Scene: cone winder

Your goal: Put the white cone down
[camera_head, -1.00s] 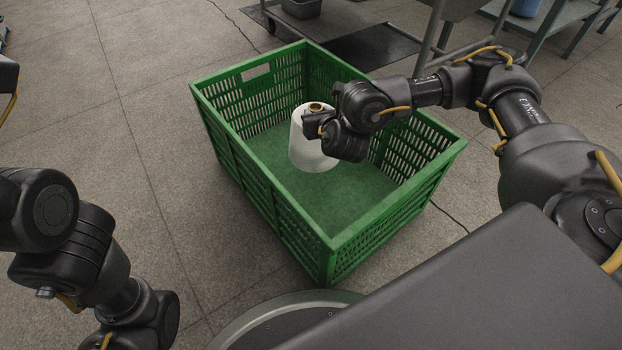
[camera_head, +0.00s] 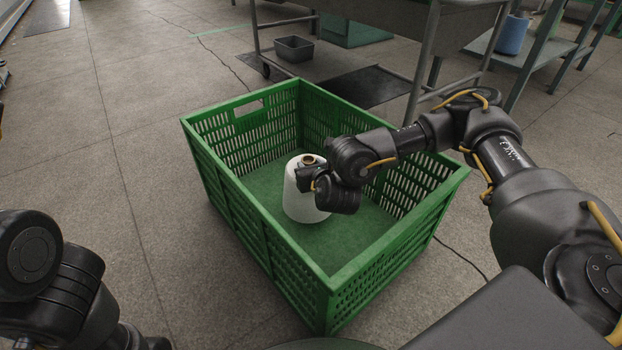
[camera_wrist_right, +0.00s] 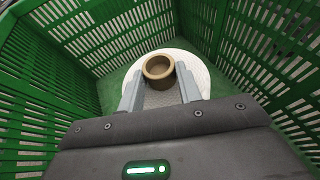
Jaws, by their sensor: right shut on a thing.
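The white cone (camera_head: 303,205) stands upright inside the green crate (camera_head: 225,195), with its brown tube end (camera_head: 309,159) at the top. My right gripper (camera_head: 303,178) is shut on the cone near its top. In the right wrist view the two grey fingers (camera_wrist_right: 159,88) lie on either side of the brown tube (camera_wrist_right: 158,68), with the white cone (camera_wrist_right: 203,77) below and around it. The cone's base is at or close to the crate floor; I cannot tell whether it touches. My left gripper is out of view.
The crate's slatted walls surround my right gripper, and its green floor (camera_head: 345,240) is otherwise bare. Beyond the crate are a metal-legged table (camera_head: 425,65), a small grey bin (camera_head: 294,48) and a dark mat (camera_head: 365,87). Open floor (camera_head: 120,190) lies left of the crate.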

